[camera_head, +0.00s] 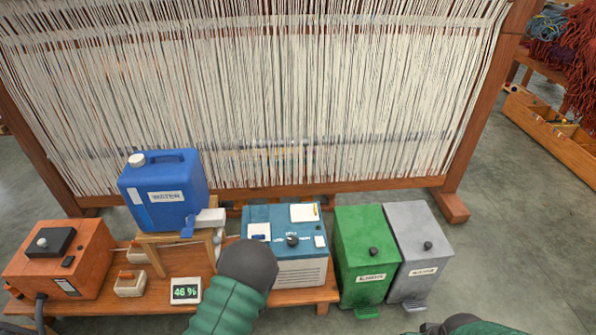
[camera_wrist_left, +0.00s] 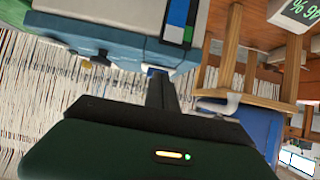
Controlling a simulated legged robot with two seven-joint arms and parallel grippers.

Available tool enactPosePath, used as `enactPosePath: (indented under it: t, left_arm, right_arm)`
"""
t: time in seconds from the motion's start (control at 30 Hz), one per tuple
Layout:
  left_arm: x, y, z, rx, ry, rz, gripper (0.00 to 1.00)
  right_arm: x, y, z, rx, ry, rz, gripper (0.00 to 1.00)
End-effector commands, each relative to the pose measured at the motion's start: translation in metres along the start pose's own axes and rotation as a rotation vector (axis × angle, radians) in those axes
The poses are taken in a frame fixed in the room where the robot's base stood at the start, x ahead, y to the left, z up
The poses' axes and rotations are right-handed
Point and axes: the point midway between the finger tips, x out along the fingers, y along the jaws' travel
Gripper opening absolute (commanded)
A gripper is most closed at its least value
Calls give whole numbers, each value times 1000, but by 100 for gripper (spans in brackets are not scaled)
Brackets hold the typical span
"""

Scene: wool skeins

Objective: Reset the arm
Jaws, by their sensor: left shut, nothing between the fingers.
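My left arm (camera_head: 228,303) comes in from the bottom of the head view, its dark rounded end in front of the bench between the display and the blue-topped box. The fingers are hidden there. In the left wrist view my left gripper (camera_wrist_left: 161,92) is shut and empty, close to the blue-topped box (camera_wrist_left: 120,35); I cannot tell whether they touch. Part of my right arm (camera_head: 470,325) shows at the bottom edge; its gripper is out of view.
A blue water jug (camera_head: 160,205) stands on a wooden stand, with an orange box (camera_head: 75,255) to its left. The blue-topped box (camera_head: 275,225) is beside a green bin (camera_head: 362,250) and a grey bin (camera_head: 417,240). A loom (camera_head: 250,90) stands behind.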

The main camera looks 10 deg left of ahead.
Motion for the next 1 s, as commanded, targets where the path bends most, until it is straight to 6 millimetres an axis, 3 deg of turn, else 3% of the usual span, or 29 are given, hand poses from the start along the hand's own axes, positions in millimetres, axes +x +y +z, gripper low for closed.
enactPosePath:
  t: [0.13,0.27,0.5,0.73,0.8,1.0]
  left_arm:
    - [-32,0,-21,-26,-124,7,0]
    - [-102,1,-32,-16,-340,51,0]
    - [-230,-11,-21,90,-622,126,0]
    - [-329,-38,4,218,-805,149,0]
    - [-346,-36,-30,216,-807,149,0]
    - [-377,-36,-86,214,-806,149,0]
  right_arm:
    - [0,0,0,0,0,0,30]
    - [0,0,0,0,0,0,30]
    - [0,0,0,0,0,0,30]
    - [0,0,0,0,0,0,30]
    - [-38,0,-8,0,-1,0,30]
    - [-102,0,-24,0,1,0,30]
